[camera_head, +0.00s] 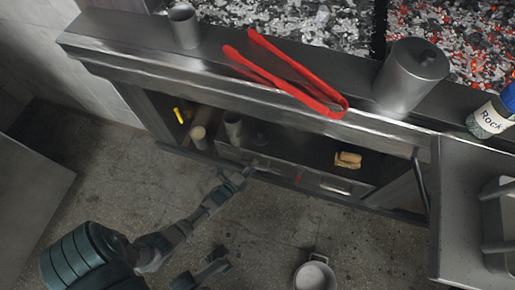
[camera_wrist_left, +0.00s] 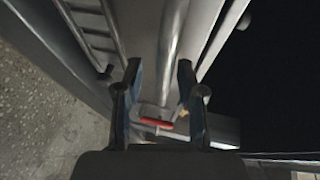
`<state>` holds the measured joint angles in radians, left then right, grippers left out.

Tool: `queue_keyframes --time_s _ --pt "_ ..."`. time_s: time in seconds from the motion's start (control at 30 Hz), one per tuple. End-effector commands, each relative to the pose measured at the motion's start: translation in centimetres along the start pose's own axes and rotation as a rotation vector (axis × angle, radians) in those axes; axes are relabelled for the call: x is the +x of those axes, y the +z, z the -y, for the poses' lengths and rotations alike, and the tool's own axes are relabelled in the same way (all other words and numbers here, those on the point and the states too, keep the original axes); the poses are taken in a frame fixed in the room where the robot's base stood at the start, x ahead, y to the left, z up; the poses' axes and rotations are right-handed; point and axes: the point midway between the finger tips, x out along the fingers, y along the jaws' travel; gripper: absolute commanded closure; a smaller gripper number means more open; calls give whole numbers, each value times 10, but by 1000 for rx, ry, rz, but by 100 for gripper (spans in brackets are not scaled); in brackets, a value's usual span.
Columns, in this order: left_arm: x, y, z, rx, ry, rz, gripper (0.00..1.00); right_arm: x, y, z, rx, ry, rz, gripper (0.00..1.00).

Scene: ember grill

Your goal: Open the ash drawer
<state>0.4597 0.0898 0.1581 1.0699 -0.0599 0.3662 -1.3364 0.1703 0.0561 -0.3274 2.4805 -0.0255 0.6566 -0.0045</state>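The ash drawer (camera_head: 317,181) appears to be the grey metal front low under the grill in the head view, with a small red mark on it. It looks shut. My left gripper (camera_head: 245,172) is at the left part of this front. In the left wrist view, my left gripper (camera_wrist_left: 159,80) has its two dark fingers apart. A round metal bar (camera_wrist_left: 172,45), which looks like a handle, runs up the picture between them; contact is not clear. A dark part of mine low in the head view may be my right gripper (camera_head: 207,268).
Red tongs (camera_head: 275,76), a metal cup (camera_head: 184,26), a metal canister (camera_head: 410,76) and a salt jar (camera_head: 489,119) stand or lie on the ledge. A bread-like item (camera_head: 348,160) is on the shelf below. A pot (camera_head: 315,276) stands on the floor. A side table (camera_head: 463,165) stands right.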

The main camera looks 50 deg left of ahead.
Motion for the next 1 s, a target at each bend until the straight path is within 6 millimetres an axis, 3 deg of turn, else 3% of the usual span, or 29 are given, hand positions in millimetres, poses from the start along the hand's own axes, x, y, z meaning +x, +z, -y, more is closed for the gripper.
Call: queue_keyframes --time_s 0.33,0.37,0.5,0.53,0.83,1.0 --pt "6 -1 2 0 -2 0 61 1 3 -1 0 -2 -5 60" --pt "6 -1 2 0 -2 0 64 1 3 -1 0 -2 -6 60" --pt "6 0 1 -1 -1 0 98 1 3 -1 0 -2 -6 60" --pt "6 0 1 0 -1 0 100 1 3 -1 0 -2 -6 60" --pt "4 0 0 -1 1 1 100 2 3 -1 -1 -3 -8 60" --pt "-10 -6 -2 -3 4 2 100 8 -3 0 1 -3 -18 60"
